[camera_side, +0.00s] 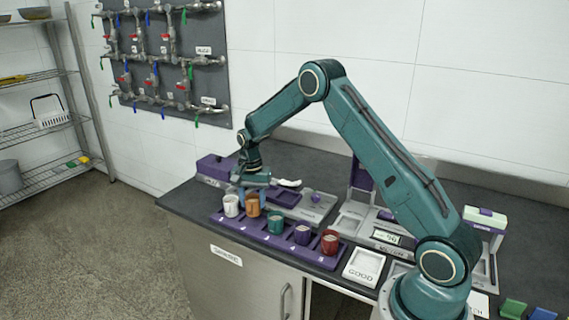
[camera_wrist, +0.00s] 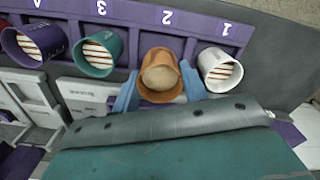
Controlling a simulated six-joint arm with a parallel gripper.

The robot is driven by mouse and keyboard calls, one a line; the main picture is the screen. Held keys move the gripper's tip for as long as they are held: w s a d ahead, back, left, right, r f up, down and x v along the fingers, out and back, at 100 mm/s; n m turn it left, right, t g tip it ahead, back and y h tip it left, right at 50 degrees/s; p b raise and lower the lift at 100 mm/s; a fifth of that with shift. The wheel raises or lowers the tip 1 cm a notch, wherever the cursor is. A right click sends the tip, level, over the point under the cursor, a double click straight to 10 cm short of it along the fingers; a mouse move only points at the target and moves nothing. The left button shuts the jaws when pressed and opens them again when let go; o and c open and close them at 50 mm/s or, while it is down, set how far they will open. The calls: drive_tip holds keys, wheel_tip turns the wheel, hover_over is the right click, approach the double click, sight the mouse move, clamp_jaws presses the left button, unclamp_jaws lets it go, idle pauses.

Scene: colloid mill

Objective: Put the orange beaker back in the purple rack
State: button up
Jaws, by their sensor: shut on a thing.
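The orange beaker (camera_side: 253,206) is at the second position of the long purple rack (camera_side: 262,240), between the white and teal beakers. My gripper (camera_side: 252,194) reaches down from above, its blue fingers on either side of the beaker. In the wrist view, the gripper (camera_wrist: 159,84) is shut on the orange beaker (camera_wrist: 160,58), which is roughly upright with tan contents, by the label 2 of the purple rack (camera_wrist: 140,13). It looks slightly higher than its neighbours; I cannot tell whether its base is seated in the slot.
In the rack, the white beaker (camera_wrist: 219,70) is close on one side and the teal beaker (camera_wrist: 100,52) on the other. Purple (camera_side: 302,234) and dark red (camera_side: 330,242) beakers stand farther along. Grey machine parts (camera_side: 312,208) lie behind, and a GOOD tray (camera_side: 364,266) in front.

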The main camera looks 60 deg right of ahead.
sight(253, 208)
drive_tip(key=shift+f, duration=1.5)
drive_tip(key=o, duration=1.1)
drive_tip(key=shift+f, duration=0.15)
drive_tip(key=shift+c, duration=0.2)
wheel_tip(253, 208, up, 12)
drive_tip(key=shift+r, duration=0.2)
